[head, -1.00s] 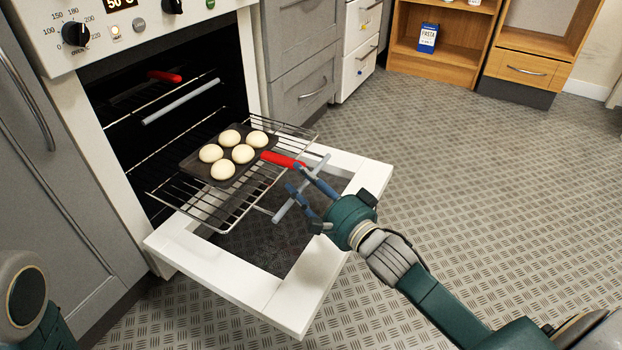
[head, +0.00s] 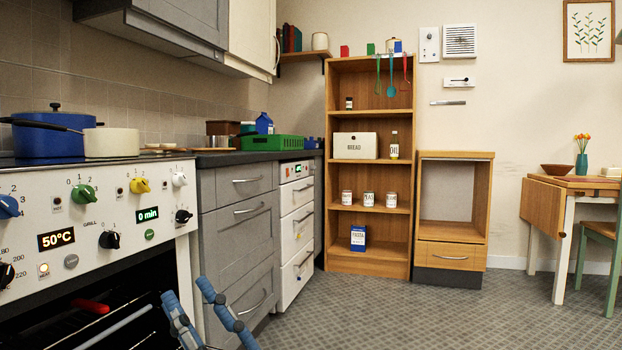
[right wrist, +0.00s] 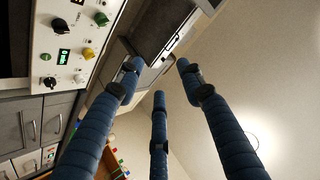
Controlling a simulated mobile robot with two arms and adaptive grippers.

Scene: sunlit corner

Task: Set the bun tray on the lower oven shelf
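The oven (head: 85,205) is at the lower left in the head view, with white front panel, knobs and a 50°C display. Its dark cavity shows below, with a red grip (head: 90,306) and a pale bar inside. The bun tray, lower shelf and oven door are out of view now. My right gripper (head: 186,289) is at the bottom of the head view, in front of the oven's right side, fingers pointing up. In the right wrist view its three blue fingers (right wrist: 158,75) are spread with nothing between them. My left gripper is not in view.
A blue pot (head: 48,135) and a cream pot (head: 112,143) stand on the hob. Grey drawers (head: 240,225) are right of the oven. A wooden shelf unit (head: 368,220) stands at the back, a table (head: 570,187) at right. The middle floor (head: 420,315) is clear.

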